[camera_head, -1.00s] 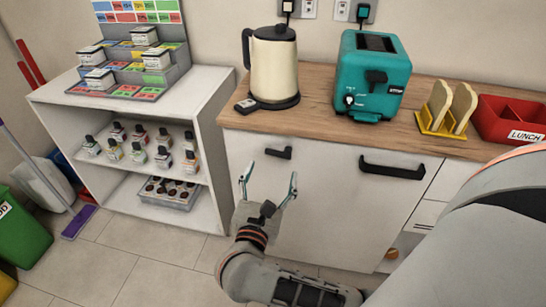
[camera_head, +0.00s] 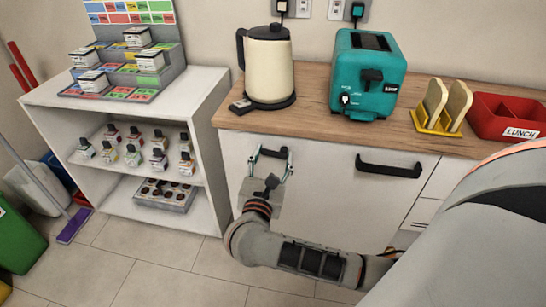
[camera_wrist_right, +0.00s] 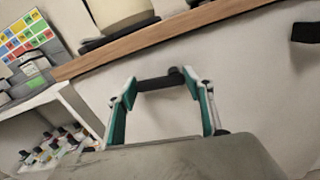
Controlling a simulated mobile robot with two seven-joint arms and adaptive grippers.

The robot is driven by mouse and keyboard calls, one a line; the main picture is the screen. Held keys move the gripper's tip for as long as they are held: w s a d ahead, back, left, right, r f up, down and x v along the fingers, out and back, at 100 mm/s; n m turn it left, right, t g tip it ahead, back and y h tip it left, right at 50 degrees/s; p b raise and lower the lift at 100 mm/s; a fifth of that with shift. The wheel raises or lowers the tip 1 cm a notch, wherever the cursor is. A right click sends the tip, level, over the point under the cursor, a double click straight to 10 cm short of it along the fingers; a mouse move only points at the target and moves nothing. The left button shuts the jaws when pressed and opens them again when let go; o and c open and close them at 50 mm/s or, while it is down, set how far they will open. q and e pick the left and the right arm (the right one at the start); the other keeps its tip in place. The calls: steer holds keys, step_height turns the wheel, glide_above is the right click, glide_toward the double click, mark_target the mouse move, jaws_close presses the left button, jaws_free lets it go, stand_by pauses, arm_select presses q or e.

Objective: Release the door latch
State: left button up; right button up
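A small black latch (camera_head: 272,152) sits near the top of the white cabinet door (camera_head: 318,190), below the wooden counter. It also shows in the right wrist view (camera_wrist_right: 160,82), between the fingertips. My right gripper (camera_head: 271,162) is open, with one teal-padded finger at each end of the latch. In the right wrist view the gripper (camera_wrist_right: 160,88) spans the latch; the right fingertip looks very close to its end, and I cannot tell whether they touch. The door looks closed. My left gripper is not in view.
A longer black handle (camera_head: 390,167) is to the right of the latch. On the counter (camera_head: 318,106) stand a cream kettle (camera_head: 268,66), a teal toaster (camera_head: 366,75), a toast rack (camera_head: 437,125) and a red lunch box (camera_head: 508,113). A white shelf (camera_head: 205,120) stands to the left.

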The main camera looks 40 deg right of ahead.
steer(key=shift+f+n, duration=0.2)
steer(key=shift+n, duration=0.5)
steer(key=o, duration=1.1)
steer(key=v, duration=1.2)
